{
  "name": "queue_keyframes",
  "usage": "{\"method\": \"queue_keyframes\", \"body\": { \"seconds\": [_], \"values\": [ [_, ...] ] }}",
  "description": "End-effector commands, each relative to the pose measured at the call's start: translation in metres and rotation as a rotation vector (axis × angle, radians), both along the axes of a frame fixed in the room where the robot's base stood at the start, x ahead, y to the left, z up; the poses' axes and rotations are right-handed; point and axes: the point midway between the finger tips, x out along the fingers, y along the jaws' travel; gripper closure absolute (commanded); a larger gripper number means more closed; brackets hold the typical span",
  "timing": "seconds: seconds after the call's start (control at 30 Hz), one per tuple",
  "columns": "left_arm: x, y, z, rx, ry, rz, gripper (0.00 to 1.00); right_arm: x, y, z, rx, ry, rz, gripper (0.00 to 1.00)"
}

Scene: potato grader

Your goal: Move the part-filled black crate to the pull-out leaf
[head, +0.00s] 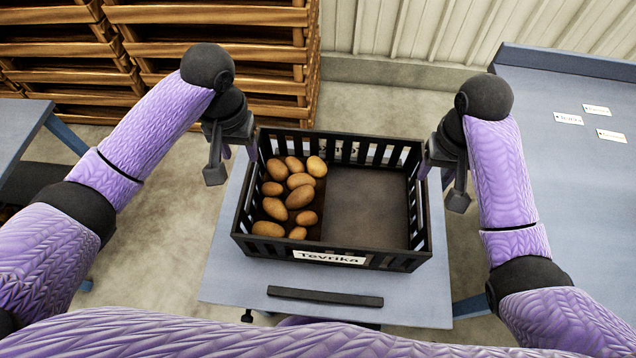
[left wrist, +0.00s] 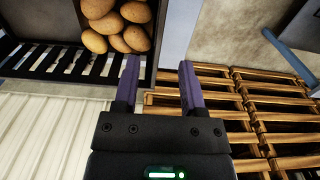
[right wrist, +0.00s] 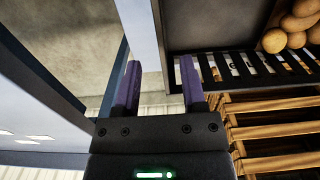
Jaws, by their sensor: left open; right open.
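The black slatted crate (head: 425,225) stands upright on a blue-grey surface (head: 235,285) with a dark bar (head: 325,297) near its front edge. Brown potatoes (head: 300,197) fill its left side; the right side shows a bare floor. My left gripper (head: 233,163) is open at the crate's left end. In the left wrist view the end wall lines up between its fingers (left wrist: 160,72). My right gripper (head: 441,185) is open at the right end. In the right wrist view that wall lines up between its fingers (right wrist: 160,75). I cannot tell whether either touches the crate.
Stacked wooden pallets or crates (head: 220,50) stand behind at the left. A blue-grey table (head: 575,170) with several white labels (head: 568,119) is at the right. Another blue-grey surface (head: 18,130) is at the far left. Bare concrete floor (head: 370,95) lies behind the crate.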

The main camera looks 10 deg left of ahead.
Motion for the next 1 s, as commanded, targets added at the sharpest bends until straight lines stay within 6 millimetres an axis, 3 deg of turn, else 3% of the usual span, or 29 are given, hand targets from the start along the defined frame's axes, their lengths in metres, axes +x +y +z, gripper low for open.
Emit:
{"method": "queue_keyframes", "body": {
  "seconds": [0.37, 0.8, 1.0],
  "values": [
    [0.000, 0.000, -0.005, -0.001, 0.000, 0.001, 0.47, 0.000, 0.000, -0.005, 0.000, 0.001, -0.001, 0.47],
    [0.000, 0.000, -0.082, -0.001, 0.002, 0.000, 0.47, 0.000, 0.000, -0.082, 0.000, 0.002, -0.002, 0.47],
    [0.000, 0.000, -0.097, 0.000, -0.001, -0.001, 0.47, 0.000, 0.000, -0.097, 0.000, 0.000, 0.000, 0.47]
  ]
}}
